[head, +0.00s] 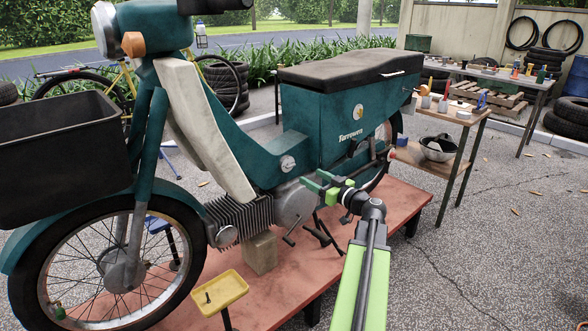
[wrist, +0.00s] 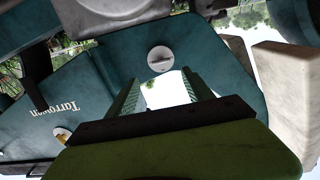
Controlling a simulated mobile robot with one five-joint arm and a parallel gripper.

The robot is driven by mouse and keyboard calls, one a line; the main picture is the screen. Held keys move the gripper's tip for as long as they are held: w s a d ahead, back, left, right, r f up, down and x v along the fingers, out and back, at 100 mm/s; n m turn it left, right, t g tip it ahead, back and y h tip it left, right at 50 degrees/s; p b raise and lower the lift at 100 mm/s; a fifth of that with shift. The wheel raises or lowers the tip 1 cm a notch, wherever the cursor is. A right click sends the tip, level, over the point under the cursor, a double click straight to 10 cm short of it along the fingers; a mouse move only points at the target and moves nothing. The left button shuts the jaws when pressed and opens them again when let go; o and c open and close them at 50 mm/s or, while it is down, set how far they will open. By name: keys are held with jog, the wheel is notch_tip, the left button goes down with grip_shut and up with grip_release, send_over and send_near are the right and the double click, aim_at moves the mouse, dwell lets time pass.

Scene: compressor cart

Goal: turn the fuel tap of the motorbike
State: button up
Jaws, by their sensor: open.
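The teal motorbike (head: 330,110) stands on a reddish platform. Its fuel tap (head: 287,163) is a small round pale knob on the teal side panel below the seat, and also shows in the wrist view (wrist: 160,58) with a bar across its face. My gripper (head: 312,180) is open and empty, to the right of and slightly below the tap in the head view. In the wrist view my two green fingers (wrist: 160,80) stand apart, with the tap just beyond their tips and roughly centred between them. The tap is unobstructed in both views; I see no contact.
The finned engine (head: 240,215) and a pedal crank lie below the tap. Open paving lies at right.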

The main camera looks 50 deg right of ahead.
aim_at(292, 166)
jog(key=w, duration=0.9)
jog(key=shift+w+d, duration=0.3)
jog(key=shift+w, duration=0.05)
grip_shut()
